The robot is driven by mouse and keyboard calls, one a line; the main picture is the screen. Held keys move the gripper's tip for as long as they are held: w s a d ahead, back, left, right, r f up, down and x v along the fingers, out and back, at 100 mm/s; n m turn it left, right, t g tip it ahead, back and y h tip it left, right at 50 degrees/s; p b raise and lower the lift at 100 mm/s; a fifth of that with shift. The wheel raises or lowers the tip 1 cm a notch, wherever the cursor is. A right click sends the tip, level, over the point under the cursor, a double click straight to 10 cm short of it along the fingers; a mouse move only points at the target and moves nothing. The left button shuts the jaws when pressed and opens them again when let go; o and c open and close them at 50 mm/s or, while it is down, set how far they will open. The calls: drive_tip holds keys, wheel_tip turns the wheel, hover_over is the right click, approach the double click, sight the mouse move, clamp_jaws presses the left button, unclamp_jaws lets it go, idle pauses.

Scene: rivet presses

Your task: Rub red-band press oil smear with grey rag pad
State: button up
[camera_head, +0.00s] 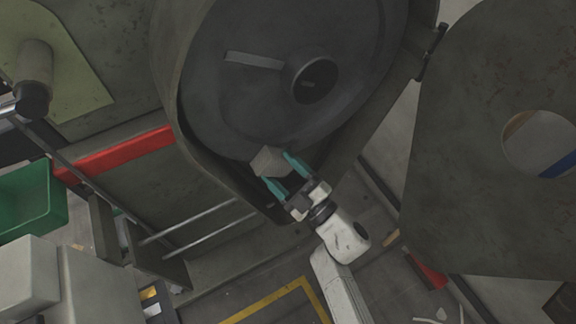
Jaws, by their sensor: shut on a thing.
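The press with the red band (125,150) fills the upper middle of the head view, and its large dark round face (240,105) is toward me. My gripper (279,172) has teal fingertips and comes up from the lower right. It is shut on the grey rag pad (266,160), a pale grey block held at the lower rim of the round face. I cannot tell whether the pad touches the surface. I cannot make out the oil smear clearly; part of the face is hidden behind the pad and fingers.
A dark plate with a round hole (450,150) stands at the right. A green bin (30,200) is at the left, above a grey box (28,277). Two metal rails (200,220) run below the press. Yellow floor tape (270,300) marks open floor at the bottom.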

drive_tip(key=shift+w+d, duration=0.1)
drive_tip(key=shift+d, duration=0.05)
drive_tip(key=shift+w+d, duration=0.75)
drive_tip(key=shift+d, duration=0.35)
drive_tip(key=shift+w+d, duration=0.75)
drive_tip(key=shift+d, duration=0.3)
drive_tip(key=shift+w+d, duration=0.75)
drive_tip(key=shift+d, duration=0.35)
drive_tip(key=shift+a, duration=0.1)
drive_tip(key=shift+s+a, duration=0.5)
drive_tip(key=shift+a, duration=0.25)
drive_tip(key=shift+s+a, duration=0.95)
drive_tip(key=shift+a, duration=0.25)
drive_tip(key=shift+s+a, duration=0.9)
drive_tip(key=shift+a, duration=0.3)
